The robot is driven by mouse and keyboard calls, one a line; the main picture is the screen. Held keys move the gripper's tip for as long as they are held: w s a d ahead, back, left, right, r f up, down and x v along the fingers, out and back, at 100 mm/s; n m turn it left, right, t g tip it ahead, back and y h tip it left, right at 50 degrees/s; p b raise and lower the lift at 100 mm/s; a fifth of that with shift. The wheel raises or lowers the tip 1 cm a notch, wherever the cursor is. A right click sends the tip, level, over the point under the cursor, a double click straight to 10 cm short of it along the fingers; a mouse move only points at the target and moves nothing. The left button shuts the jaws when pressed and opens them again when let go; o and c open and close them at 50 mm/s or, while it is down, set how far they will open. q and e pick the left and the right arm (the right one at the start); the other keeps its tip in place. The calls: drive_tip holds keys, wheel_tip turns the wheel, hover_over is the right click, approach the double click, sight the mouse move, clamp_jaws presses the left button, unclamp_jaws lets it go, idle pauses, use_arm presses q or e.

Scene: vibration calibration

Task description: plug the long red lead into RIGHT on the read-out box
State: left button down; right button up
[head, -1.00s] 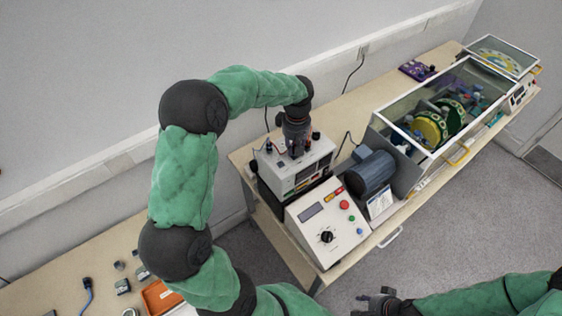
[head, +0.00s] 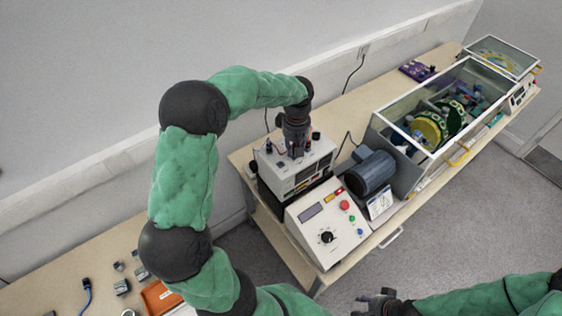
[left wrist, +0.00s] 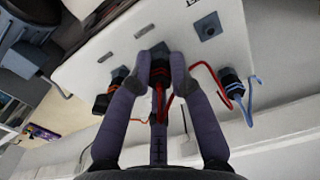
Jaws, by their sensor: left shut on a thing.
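My left gripper (head: 295,150) is over the top of the white read-out box (head: 283,174). In the left wrist view its fingers (left wrist: 160,62) are shut on a dark plug with a red band (left wrist: 160,76), and a red lead (left wrist: 158,104) trails from it. The plug is at a dark square socket on the box's white panel (left wrist: 128,38); how deep it sits is hidden by the fingers. The socket's label cannot be read. My right gripper (head: 375,303) is near the lower edge of the head view, away from the box; its fingers are unclear.
Another plug (left wrist: 231,88) with red and blue leads sits right of the fingers, and one more (left wrist: 104,103) left. A bare socket (left wrist: 208,27) shows above right. A sloped control box (head: 328,222), a motor (head: 371,173) and a clear-lidded case (head: 440,108) stand nearby on the bench.

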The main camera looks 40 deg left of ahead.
use_arm(q)
drive_tip(key=shift+f+b, duration=0.4)
drive_tip(key=shift+f, duration=0.1)
idle(1.8)
drive_tip(key=shift+m+p, duration=0.4)
drive_tip(key=shift+m, duration=1.6)
drive_tip(key=shift+m, duration=0.9)
drive_tip(key=shift+m+p, duration=0.5)
drive_tip(key=shift+m, duration=0.6)
drive_tip(key=shift+m+p, duration=0.5)
drive_tip(key=shift+m, duration=1.5)
